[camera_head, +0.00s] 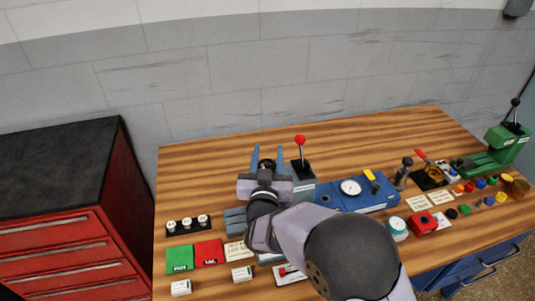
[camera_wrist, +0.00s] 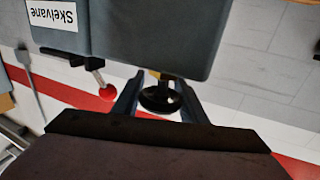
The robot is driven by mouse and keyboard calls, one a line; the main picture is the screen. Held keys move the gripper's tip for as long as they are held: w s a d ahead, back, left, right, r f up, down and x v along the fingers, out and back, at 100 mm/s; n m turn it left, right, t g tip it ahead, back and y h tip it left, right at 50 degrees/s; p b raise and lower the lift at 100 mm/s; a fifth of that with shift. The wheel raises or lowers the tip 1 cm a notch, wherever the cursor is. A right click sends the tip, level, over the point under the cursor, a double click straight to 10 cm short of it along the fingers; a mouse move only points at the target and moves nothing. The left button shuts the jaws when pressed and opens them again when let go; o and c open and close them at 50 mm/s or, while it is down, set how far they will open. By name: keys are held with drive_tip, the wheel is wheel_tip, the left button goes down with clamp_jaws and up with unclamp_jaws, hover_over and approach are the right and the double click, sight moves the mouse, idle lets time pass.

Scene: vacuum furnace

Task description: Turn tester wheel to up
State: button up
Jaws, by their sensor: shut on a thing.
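The tester is a grey-blue box (camera_head: 302,177) with a red-knobbed lever on top, near the middle of the bench. My gripper (camera_wrist: 158,96) is shut on the wheel, one blue-grey finger on each side. In the head view my gripper (camera_head: 268,156) and arm hide part of the tester. The wheel's turned position cannot be told.
The red-knobbed lever (camera_head: 300,141) stands close right of my gripper. A blue block with a gauge (camera_head: 350,187) is to the right. Green and red boxes (camera_head: 180,259) and a black strip with white knobs (camera_head: 188,224) lie left. Bare wood (camera_head: 200,165) lies behind left.

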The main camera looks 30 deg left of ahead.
drive_tip(key=m+h, duration=0.2)
drive_tip(key=h, duration=0.1)
drive_tip(key=d+m+t+h, duration=0.1)
drive_tip(key=m+h, duration=0.1)
drive_tip(key=h, duration=0.1)
drive_tip(key=m+t+h, duration=0.1)
drive_tip(key=h, duration=0.1)
drive_tip(key=shift+w+d+f+m+h, duration=0.1)
drive_tip(key=shift+w+d+m+h, duration=0.05)
drive_tip(key=shift+d+m+h, duration=0.25)
drive_tip(key=m+h, duration=0.1)
drive_tip(key=h, duration=0.1)
drive_tip(key=d+m+h+b, duration=0.1)
drive_tip(key=m+h, duration=0.1)
drive_tip(key=shift+g+h, duration=0.3)
drive_tip(key=shift+g, duration=0.1)
drive_tip(key=shift+d+m+g+h+b, duration=0.3)
drive_tip(key=shift+m+h, duration=0.3)
drive_tip(key=shift+h, duration=0.6)
drive_tip(key=o, duration=1.1)
drive_tip(key=shift+c, duration=0.2)
drive_tip(key=shift+s, duration=0.25)
